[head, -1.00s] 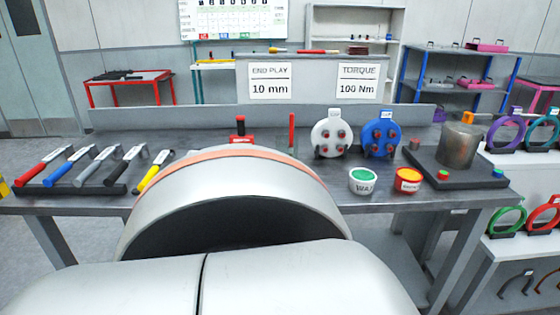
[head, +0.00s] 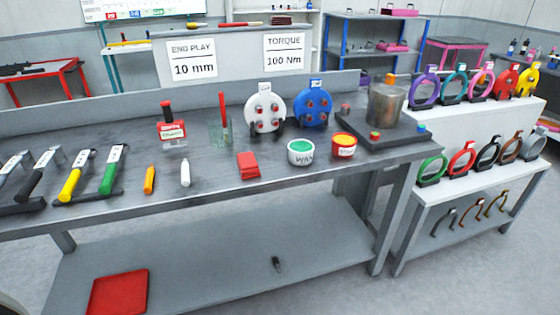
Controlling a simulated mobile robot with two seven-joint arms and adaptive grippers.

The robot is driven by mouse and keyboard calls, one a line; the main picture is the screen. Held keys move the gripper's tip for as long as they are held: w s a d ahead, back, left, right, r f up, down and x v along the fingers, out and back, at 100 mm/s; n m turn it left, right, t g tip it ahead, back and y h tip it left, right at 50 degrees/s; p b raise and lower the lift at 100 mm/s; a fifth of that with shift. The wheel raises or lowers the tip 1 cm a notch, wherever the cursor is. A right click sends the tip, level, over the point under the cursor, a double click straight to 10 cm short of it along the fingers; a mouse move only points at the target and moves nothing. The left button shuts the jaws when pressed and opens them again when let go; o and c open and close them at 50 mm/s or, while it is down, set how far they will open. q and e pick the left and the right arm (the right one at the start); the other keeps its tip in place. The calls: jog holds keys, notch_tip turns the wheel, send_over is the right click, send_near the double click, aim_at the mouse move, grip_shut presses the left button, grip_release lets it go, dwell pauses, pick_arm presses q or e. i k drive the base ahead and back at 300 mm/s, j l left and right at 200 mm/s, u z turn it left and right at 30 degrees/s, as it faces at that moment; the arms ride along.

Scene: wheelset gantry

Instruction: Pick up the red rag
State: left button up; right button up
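A small folded red cloth, which looks like the red rag (head: 248,166), lies flat on the grey workbench (head: 215,183) near its front edge, in the middle of the head view. It sits left of the white tub with a green top (head: 301,152). Nothing covers it. Neither of my grippers is in view, so I cannot see whether they are open or shut.
A white marker (head: 185,172) and an orange one (head: 149,180) lie left of the rag. A red tray (head: 118,292) lies on the lower shelf. Bare bench surrounds the rag.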

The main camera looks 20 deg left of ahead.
aim_at(247, 166)
jog(key=u, duration=0.75)
